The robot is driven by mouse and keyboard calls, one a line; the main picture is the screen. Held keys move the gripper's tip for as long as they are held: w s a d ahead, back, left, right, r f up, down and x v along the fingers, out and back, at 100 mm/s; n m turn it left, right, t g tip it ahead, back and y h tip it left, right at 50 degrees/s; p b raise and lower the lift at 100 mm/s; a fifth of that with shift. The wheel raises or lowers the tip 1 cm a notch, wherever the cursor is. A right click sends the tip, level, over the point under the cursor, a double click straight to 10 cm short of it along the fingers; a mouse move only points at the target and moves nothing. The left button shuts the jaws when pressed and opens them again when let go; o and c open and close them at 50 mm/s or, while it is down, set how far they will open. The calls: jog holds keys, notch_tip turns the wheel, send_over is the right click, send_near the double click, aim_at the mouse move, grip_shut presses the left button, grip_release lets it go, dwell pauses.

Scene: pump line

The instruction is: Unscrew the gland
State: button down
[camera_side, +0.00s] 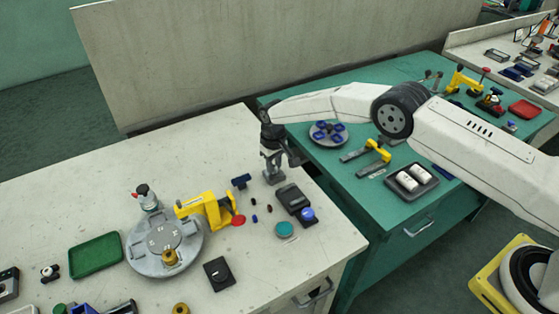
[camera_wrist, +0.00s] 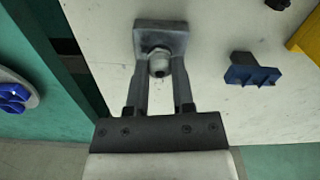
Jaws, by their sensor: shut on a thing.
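The gland (camera_wrist: 159,64) is a small pale, rounded fitting at the grey metal block (camera_wrist: 160,32) in the wrist view. The block (camera_side: 274,177) also shows near the far right edge of the white bench in the side view. My gripper (camera_wrist: 160,84) has one finger on each side of the gland and is shut on it. In the side view my gripper (camera_side: 273,160) points down at the block, and its fingers hide the gland. The thread is not visible.
A dark blue bracket (camera_side: 241,181) lies close by, also visible in the wrist view (camera_wrist: 252,73). A yellow clamp (camera_side: 212,211) stands by a round grey plate (camera_side: 190,249). Black boxes (camera_side: 293,198) lie in front of the block. The bench's back left is clear.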

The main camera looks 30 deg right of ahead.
jog(key=n, duration=0.7)
dwell(0.3)
jog(key=c, duration=0.7)
grip_release()
jog(key=shift+o, duration=0.2)
jog(key=shift+r, duration=0.15)
jog(key=shift+r, duration=2.15)
jog(key=shift+m, duration=0.3)
